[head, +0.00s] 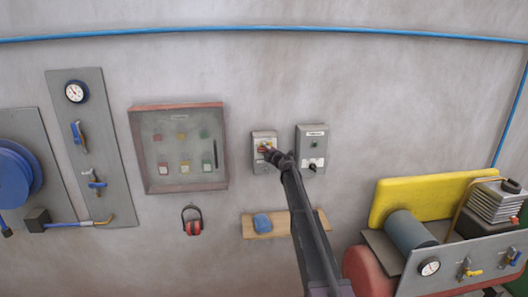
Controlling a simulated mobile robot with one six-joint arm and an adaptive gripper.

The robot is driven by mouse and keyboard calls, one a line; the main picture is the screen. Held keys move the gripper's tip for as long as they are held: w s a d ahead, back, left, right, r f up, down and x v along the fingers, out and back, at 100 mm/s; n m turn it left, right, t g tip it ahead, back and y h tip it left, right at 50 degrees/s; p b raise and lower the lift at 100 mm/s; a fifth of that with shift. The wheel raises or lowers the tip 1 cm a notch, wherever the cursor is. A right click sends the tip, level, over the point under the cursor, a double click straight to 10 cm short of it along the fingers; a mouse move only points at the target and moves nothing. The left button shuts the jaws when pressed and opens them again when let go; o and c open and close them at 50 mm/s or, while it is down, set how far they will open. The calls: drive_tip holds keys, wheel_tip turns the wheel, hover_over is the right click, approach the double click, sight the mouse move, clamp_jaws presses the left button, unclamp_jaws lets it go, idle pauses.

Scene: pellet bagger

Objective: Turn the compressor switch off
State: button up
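Two small grey switch boxes hang side by side on the wall in the head view. The left box (258,136) has a red and yellow switch (264,145) on its face. The right box (311,135) has a white label, a small dark green spot and knobs low down. The labels are too small to read, so I cannot tell which one is the compressor switch. My gripper (267,151) is at the red and yellow switch and partly covers it. I cannot tell whether it touches the switch, or whether its fingers are open or shut.
A glass-fronted cabinet (180,105) hangs left of the boxes, with red ear defenders (193,222) below it. A wooden shelf (256,230) holds a blue item (262,222). The compressor (370,272) stands at lower right. A gauge panel (82,120) is at left.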

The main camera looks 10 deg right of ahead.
drive_tip(key=shift+s+a, duration=0.1)
drive_tip(key=shift+s, duration=0.05)
drive_tip(key=shift+v, duration=0.8)
drive_tip(key=v, duration=1)
drive_tip(key=shift+s+f, duration=0.1)
drive_tip(key=shift+s, duration=0.05)
